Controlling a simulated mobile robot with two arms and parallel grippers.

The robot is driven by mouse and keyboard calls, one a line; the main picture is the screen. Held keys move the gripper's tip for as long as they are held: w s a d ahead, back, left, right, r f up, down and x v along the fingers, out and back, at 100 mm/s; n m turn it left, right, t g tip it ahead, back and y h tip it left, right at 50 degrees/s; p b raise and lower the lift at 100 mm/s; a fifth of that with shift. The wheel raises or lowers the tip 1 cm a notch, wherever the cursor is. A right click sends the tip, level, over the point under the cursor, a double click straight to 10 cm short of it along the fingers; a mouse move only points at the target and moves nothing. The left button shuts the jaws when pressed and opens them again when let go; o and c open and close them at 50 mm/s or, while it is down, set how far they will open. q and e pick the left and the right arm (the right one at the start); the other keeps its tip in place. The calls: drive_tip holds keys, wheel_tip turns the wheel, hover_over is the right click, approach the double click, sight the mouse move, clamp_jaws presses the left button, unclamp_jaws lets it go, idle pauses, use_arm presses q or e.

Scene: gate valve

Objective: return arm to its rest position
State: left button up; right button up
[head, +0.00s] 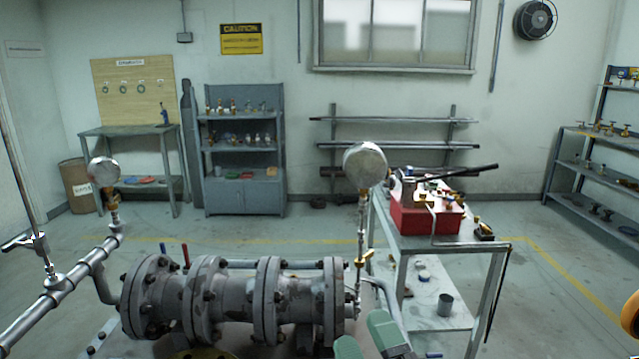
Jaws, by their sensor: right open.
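My right gripper (369,340) shows at the bottom edge, right of the middle. Its two green fingertips are apart with nothing between them. The grey flanged pipe assembly (235,290) lies across the lower middle, just left of the gripper. Part of a yellow wheel (205,353) shows at the bottom edge in front of the pipe; the rest of it is cut off. A pressure gauge (365,165) stands upright on a thin stem above the pipe's right end, above the gripper. My left gripper is not in view.
A metal cart (470,245) with a red toolbox (425,215) stands right of the gauge. A thinner pipe (60,285) with a second gauge (104,171) runs along the left. Shelves line the far walls. The floor right of the cart is clear.

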drive_tip(key=s+d+f+m+g+h, duration=0.2)
drive_tip(key=d+f+m+g+h, duration=0.3)
drive_tip(key=f, duration=0.3)
drive_tip(key=s+d+f+m+g+h, duration=0.1)
drive_tip(key=d+f+m+g+h, duration=0.15)
drive_tip(key=d+f+m, duration=0.45)
drive_tip(key=s+d+f+m+g, duration=0.1)
drive_tip(key=s+f+m+g, duration=0.1)
drive_tip(key=s+f+g, duration=0.5)
drive_tip(key=s+d+f+m+g, duration=0.25)
drive_tip(key=s+f, duration=0.25)
drive_tip(key=s, duration=0.5)
wheel_tip(320, 180, down, 24)
drive_tip(key=a+g, duration=0.1)
drive_tip(key=g, duration=0.1)
drive_tip(key=s+d+f+g+h, duration=0.1)
drive_tip(key=s+d+f, duration=0.1)
drive_tip(key=s+f, duration=1.4)
wheel_tip(320, 180, down, 2)
drive_tip(key=shift+d+f, duration=0.15)
drive_tip(key=shift+d, duration=0.25)
drive_tip(key=shift+n, duration=0.25)
